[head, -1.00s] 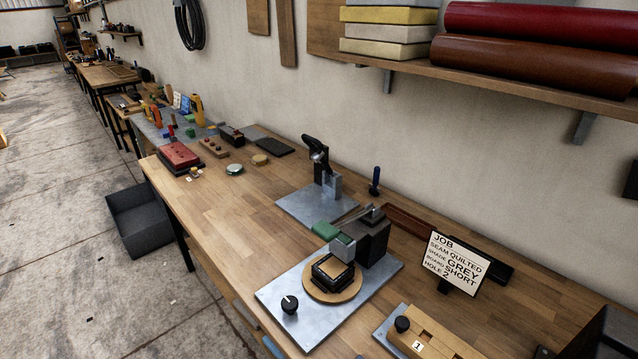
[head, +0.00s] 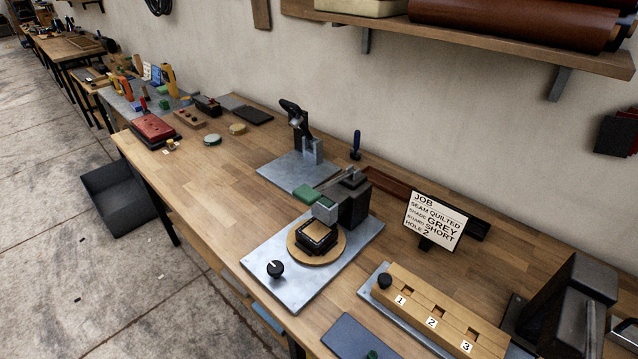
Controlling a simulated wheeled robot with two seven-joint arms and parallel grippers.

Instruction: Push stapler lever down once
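A bench machine with a dark upright block (head: 354,203) and a green-ended lever (head: 308,194) stands on a grey metal plate (head: 262,250); it looks like the stapler. The lever points to the left, and its green end sits raised above the plate. Below its grey head, a small black square frame with a tan top (head: 316,236) rests on a round wooden disc (head: 296,251). A black knob (head: 275,268) is at the plate's front left. Neither of my grippers is in view.
Behind it, a black-handled press (head: 298,122) stands on another metal plate. A job sign (head: 434,218) stands to the right. A numbered wooden block (head: 447,316) and a large dark machine (head: 567,306) occupy the front right. The bench left of the plate is clear.

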